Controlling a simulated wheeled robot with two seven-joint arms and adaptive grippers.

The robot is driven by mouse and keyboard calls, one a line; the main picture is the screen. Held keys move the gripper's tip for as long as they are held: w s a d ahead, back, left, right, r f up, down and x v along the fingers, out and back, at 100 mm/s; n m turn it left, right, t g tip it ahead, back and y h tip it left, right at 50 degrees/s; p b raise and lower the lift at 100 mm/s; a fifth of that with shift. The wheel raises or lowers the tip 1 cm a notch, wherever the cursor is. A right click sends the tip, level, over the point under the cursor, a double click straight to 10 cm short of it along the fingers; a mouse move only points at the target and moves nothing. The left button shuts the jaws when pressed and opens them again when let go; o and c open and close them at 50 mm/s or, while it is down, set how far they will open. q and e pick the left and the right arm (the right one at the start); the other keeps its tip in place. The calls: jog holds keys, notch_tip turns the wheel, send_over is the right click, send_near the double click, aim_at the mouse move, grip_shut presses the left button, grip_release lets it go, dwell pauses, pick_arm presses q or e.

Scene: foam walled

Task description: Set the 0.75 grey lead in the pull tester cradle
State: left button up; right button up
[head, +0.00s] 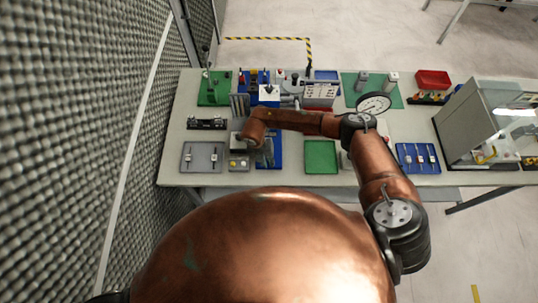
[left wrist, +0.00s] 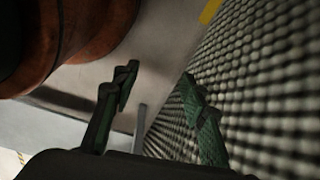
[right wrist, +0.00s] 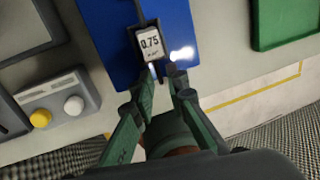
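My right gripper (right wrist: 165,78) points down at a blue tray (right wrist: 185,20), its fingertips close together beside a dark slot holder with a white "0.75" label (right wrist: 150,42). A small pale spot shows at the tips, but I cannot tell whether a lead is between them. In the head view my right arm covers most of this spot, and the blue tray (head: 278,152) shows beside it. A white dial gauge (head: 373,103), perhaps part of the pull tester, stands on a green mat; I cannot make out the cradle. My left gripper (left wrist: 158,78) is open and empty by the foam wall.
A grey tray (head: 202,168) with leads lies at the left, beside a small box with yellow and white buttons (right wrist: 55,105). A green tray (head: 320,157) and a blue lead tray (head: 418,168) lie right. A clear-sided cabinet (head: 490,130) stands at the right end.

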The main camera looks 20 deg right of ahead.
pick_arm(q)
jog(key=shift+s+a+f, duration=0.1)
jog(key=shift+s, duration=1.2)
